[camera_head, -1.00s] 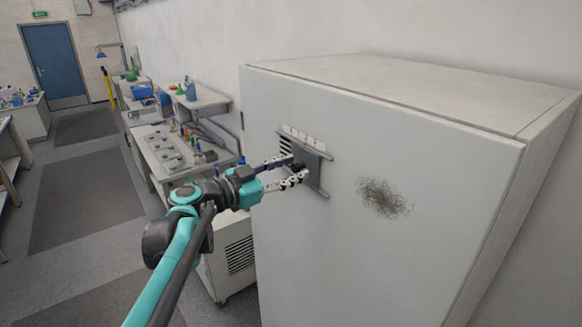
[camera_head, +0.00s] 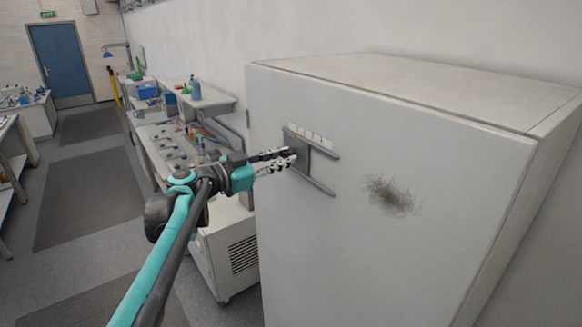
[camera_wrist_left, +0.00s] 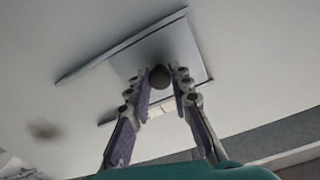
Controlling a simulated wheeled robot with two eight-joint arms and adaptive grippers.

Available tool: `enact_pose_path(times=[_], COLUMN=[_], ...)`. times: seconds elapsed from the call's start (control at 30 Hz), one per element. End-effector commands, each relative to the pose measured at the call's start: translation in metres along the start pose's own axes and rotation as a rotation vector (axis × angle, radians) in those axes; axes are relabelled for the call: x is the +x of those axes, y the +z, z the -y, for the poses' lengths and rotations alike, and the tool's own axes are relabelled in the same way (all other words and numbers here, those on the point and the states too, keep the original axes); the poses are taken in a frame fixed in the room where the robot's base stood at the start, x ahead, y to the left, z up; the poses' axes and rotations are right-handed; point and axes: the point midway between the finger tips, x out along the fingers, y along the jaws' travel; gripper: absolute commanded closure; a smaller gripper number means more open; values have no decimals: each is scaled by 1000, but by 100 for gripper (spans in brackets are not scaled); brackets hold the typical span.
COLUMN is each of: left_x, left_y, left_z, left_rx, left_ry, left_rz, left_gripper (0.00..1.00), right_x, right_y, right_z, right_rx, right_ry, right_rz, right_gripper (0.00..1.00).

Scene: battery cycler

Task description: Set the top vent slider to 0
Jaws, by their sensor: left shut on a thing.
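The top vent slider is a grey plate (camera_head: 301,166) between two rails on the front of the white cabinet. It sits at the left end of the rails, and no vent slots show. My left gripper (camera_head: 287,158) reaches it from the left and hides part of it. In the left wrist view, the plate (camera_wrist_left: 178,48) carries a dark round knob (camera_wrist_left: 159,77), and the fingertips are closed on either side of it. A row of pale scale marks (camera_head: 311,135) lies above the upper rail; its numbers are too small to read. My right gripper is not in view.
The large white cabinet (camera_head: 410,130) fills the right side, with a dark smudge (camera_head: 388,195) right of the vent. A bench (camera_head: 165,148) with small items stands behind on the left. The floor at the left is open.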

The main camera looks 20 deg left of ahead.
Motion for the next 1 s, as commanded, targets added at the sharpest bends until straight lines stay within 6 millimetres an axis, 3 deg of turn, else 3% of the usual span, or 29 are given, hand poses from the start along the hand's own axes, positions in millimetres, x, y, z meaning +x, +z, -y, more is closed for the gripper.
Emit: enact_pose_path(times=[0.3,0.33,0.4,0.77,1.0], left_x=[-1,-1,-1,-5,-46], left_y=[1,1,1,2,3], left_z=[8,8,8,7,8], left_rx=[-1,-1,-1,0,0], left_ry=[-12,-12,-12,-9,-13], left_rz=[1,1,1,3,4], left_gripper=[100,74,58,58,58], right_x=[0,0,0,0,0], right_y=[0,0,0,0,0], right_z=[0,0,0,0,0], right_rx=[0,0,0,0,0], right_ry=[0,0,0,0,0], right_rz=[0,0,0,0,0], right_gripper=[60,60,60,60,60])
